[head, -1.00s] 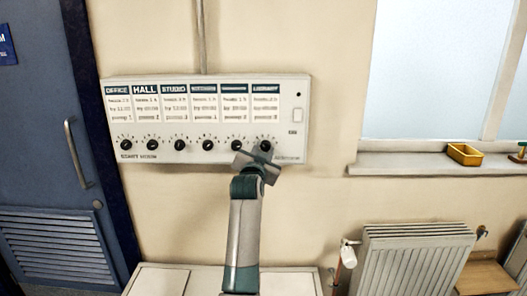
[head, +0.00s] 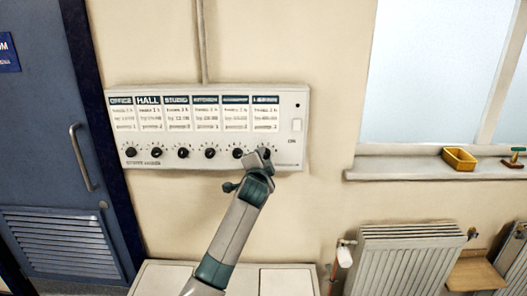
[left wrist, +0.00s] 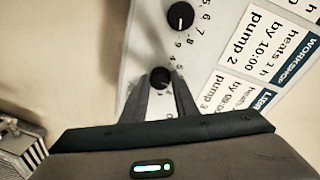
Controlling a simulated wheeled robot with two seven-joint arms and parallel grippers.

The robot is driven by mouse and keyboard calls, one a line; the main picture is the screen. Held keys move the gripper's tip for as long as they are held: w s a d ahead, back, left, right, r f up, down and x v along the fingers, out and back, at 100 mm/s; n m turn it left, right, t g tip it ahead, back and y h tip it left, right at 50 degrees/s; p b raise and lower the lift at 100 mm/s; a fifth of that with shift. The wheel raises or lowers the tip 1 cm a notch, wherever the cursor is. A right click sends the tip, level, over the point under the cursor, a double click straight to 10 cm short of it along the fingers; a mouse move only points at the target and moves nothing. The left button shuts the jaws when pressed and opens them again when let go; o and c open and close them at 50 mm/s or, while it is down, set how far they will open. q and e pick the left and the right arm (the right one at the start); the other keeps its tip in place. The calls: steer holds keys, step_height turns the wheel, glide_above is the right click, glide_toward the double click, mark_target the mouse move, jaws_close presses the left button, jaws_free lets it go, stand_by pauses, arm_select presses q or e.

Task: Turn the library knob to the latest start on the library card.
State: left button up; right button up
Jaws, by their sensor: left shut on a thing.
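The library knob (head: 264,153) is the rightmost of the row of black knobs on the white wall panel (head: 290,98); my gripper partly covers it in the head view. In the left wrist view the knob (left wrist: 160,76) sits between the fingertips of my left gripper (left wrist: 161,88), which is shut on it. In the head view my left gripper (head: 258,160) reaches up to the panel's lower right. The library card (head: 265,115) is above the knob. In the left wrist view this card (left wrist: 238,92) shows "by 09:0" and "pump 3", partly cut off. My right gripper is not in view.
The workshop knob (left wrist: 181,16) and workshop card (left wrist: 262,40) are close by in the left wrist view. A blue door (head: 40,130) is at the left. A window sill with a yellow tray (head: 460,159) and a radiator (head: 405,260) are at the right.

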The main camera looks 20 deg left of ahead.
arm_select(q)
steer(key=shift+r+m+p, duration=0.2)
steer(key=shift+m+p, duration=0.6)
steer(key=shift+m, duration=0.2)
steer(key=shift+f+m+p, duration=0.1)
steer(key=shift+m+p, duration=0.25)
steer(key=shift+m, duration=0.05)
steer(key=o, duration=1.1)
steer(key=shift+c, duration=0.2)
steer(key=shift+w+d, duration=0.1)
steer(key=shift+s, duration=0.2)
